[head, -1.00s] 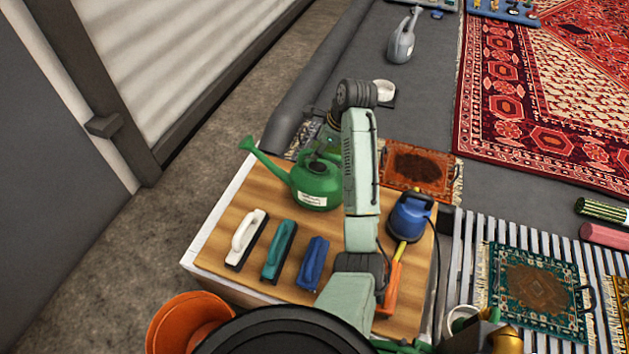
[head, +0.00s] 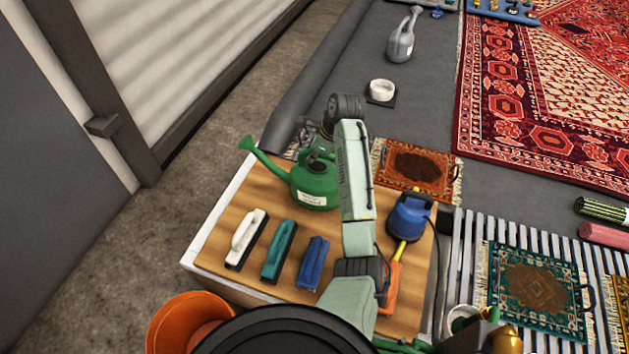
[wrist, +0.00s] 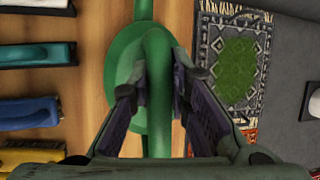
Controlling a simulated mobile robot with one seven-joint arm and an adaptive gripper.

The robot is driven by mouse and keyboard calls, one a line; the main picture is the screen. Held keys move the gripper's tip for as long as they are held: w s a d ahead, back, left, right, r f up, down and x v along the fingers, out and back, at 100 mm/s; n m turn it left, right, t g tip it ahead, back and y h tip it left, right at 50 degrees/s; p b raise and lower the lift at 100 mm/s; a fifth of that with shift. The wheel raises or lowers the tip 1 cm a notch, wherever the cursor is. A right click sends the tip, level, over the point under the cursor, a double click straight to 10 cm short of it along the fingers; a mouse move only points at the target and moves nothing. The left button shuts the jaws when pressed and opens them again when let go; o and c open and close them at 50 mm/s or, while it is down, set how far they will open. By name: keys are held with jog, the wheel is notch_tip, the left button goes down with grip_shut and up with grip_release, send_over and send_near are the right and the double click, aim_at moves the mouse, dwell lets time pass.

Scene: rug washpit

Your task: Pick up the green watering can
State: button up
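The green watering can (head: 315,187) stands upright on the wooden tabletop (head: 222,253), its long spout pointing to the back left and a white label on its side. My arm hides its right side in the head view. In the wrist view, the can's green handle (wrist: 157,60) runs up the picture between the two fingers of my gripper (wrist: 160,82). The fingers are open, one on each side of the handle, with small gaps; contact is not clear. The gripper is low over the can.
White (head: 246,238), teal (head: 278,250) and blue (head: 310,262) brushes lie in front of the can. A blue-topped device (head: 409,216) stands to its right. An orange bucket (head: 185,322) is at the near left.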

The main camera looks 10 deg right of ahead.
grip_shut()
dwell(0.4)
jog(key=shift+r, duration=5.1)
jog(key=shift+c, duration=0.3)
grip_release()
grip_shut()
